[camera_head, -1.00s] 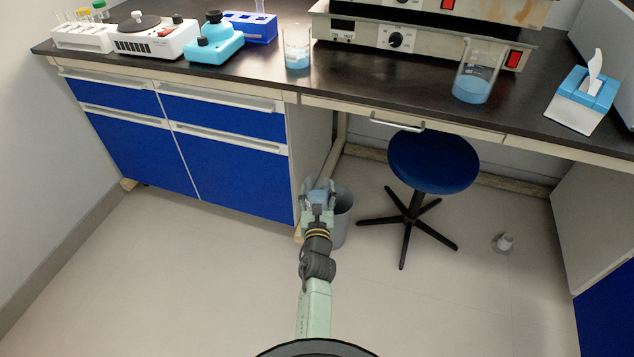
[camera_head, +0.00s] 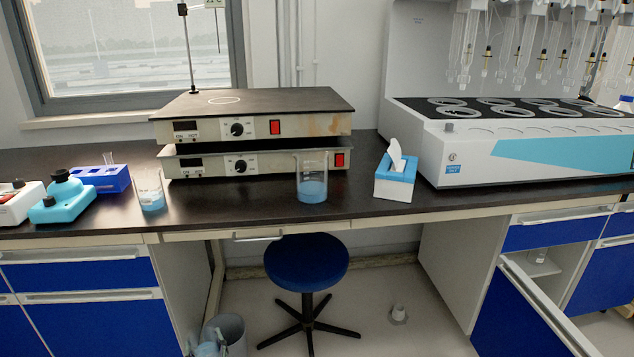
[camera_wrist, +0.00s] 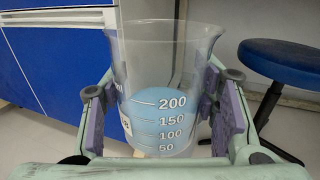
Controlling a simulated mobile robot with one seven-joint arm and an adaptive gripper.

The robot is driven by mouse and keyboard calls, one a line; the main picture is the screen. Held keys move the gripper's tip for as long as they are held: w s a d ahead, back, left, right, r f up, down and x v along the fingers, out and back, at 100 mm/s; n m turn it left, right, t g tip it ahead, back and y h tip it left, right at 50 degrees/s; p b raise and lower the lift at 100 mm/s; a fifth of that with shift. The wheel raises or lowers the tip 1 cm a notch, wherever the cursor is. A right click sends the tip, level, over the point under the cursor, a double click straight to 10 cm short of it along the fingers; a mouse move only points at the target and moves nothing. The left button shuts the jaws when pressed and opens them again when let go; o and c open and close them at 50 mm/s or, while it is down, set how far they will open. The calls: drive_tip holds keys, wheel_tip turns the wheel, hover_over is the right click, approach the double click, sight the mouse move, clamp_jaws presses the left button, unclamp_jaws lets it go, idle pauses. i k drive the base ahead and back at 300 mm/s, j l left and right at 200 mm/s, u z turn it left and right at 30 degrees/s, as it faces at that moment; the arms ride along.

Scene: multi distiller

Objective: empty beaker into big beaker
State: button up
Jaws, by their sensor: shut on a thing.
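My gripper (camera_wrist: 165,115) is shut around a clear beaker (camera_wrist: 170,65) with white marks up to 200 and blue liquid in it. In the wrist view the beaker stands upright between the two pads. My gripper also shows low in the head view (camera_head: 208,346), cut off by the bottom edge, below the bench top. On the bench, a larger-looking beaker (camera_head: 312,180) with blue liquid stands in front of the stacked hotplates. Another beaker (camera_head: 150,188) with blue liquid stands further left. I cannot tell for sure which is the big beaker.
A blue stool (camera_head: 306,262) stands under the bench (camera_head: 255,207). A tissue box (camera_head: 395,185) is right of the larger-looking beaker, and the distiller (camera_head: 530,155) is further right. An open cabinet door (camera_head: 510,315) sticks out at lower right.

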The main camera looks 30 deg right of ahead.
sight(312, 165)
drive_tip(key=k+z, duration=0.2)
drive_tip(key=k, duration=0.25)
drive_tip(key=z, duration=1.7)
drive_tip(key=j+z, duration=0.45)
drive_tip(key=j, duration=2.3)
drive_tip(key=k, duration=0.05)
